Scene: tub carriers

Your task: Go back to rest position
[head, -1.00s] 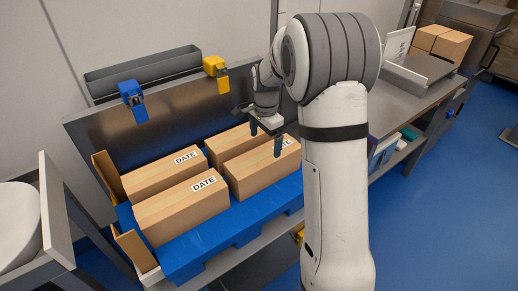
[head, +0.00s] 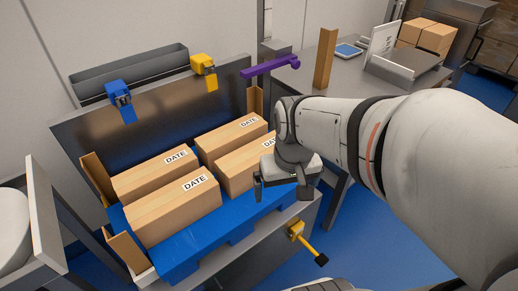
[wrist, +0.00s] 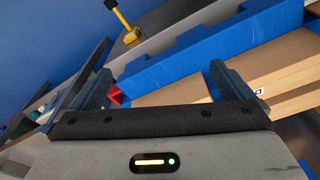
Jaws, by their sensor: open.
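My gripper (head: 282,192) is open and empty, at the right front corner of the blue pallet (head: 180,254), in front of the right-hand boxes. In the wrist view my gripper's two fingers (wrist: 158,62) stand wide apart with nothing gripped between them; the blue pallet (wrist: 185,60) and cardboard boxes (wrist: 270,72) lie beyond them. My arm comes in from the right of the head view. Several cardboard boxes (head: 172,209) marked DATE stand on the pallet. My gripper partly hides the right front box (head: 235,176).
A metal back plate (head: 160,128) carries a blue clamp (head: 121,100) and a yellow clamp (head: 204,68). A purple bar (head: 270,67) sticks out at its right end. A yellow lever (head: 306,243) is at the front. Brown corner posts (head: 97,178) flank the pallet. Blue floor (head: 372,215) is open at right.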

